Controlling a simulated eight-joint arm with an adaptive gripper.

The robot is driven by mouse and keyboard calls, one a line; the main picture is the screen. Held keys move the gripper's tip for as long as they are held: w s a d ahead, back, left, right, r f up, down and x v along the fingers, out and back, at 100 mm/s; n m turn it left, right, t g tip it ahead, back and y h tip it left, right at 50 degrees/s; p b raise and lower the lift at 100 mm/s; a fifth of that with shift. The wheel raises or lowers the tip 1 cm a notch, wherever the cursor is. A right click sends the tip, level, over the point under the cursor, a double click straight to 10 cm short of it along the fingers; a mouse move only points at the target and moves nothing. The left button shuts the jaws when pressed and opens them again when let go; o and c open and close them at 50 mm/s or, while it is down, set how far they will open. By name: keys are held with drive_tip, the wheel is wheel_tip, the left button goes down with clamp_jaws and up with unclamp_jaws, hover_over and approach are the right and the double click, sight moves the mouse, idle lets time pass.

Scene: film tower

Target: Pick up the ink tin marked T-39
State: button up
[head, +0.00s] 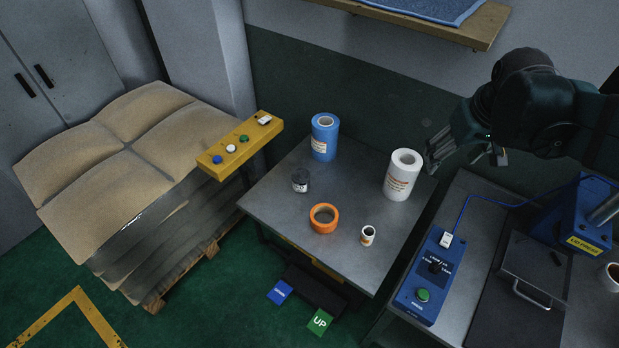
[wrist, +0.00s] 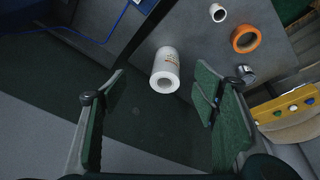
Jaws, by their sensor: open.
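A small grey tin with a dark lid and a pale label (head: 300,181) stands on the left of the metal table (head: 262,205). It also shows in the wrist view (wrist: 246,73), beyond the right finger. Its print is too small to read, so I cannot confirm T-39. My gripper (head: 468,152) is open and empty, up to the right of the table and well away from both. In the wrist view its fingers (wrist: 162,85) are spread wide.
A tall white roll (head: 402,176) stands nearest my gripper. A blue roll (head: 324,138) is at the back and an orange tape ring (head: 323,218) at the front. A yellow button bar (head: 240,144) borders the left. A blue control box (head: 428,276) lies right.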

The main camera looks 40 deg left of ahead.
drive_tip(key=w+a+f+n+g, duration=0.1)
drive_tip(key=a+f, duration=0.1)
drive_tip(key=a, duration=0.4)
drive_tip(key=w+a+f+n, duration=0.2)
drive_tip(key=a+f, duration=0.1)
drive_tip(key=a, duration=0.3)
drive_tip(key=n+g+h, duration=0.2)
drive_tip(key=n, duration=0.4)
hover_over(301, 174)
drive_tip(key=f, duration=2.2)
drive_tip(key=shift+w+d+f, duration=0.1)
drive_tip(key=shift+d+f, duration=0.05)
drive_tip(key=shift+d, duration=0.05)
drive_tip(key=shift+a+f, duration=0.15)
drive_tip(key=shift+f, duration=0.05)
drive_tip(key=shift+f, duration=0.1)
drive_tip(key=shift+f+b, duration=0.3)
drive_tip(key=shift+f, duration=0.9)
drive_tip(key=shift+f, duration=0.1)
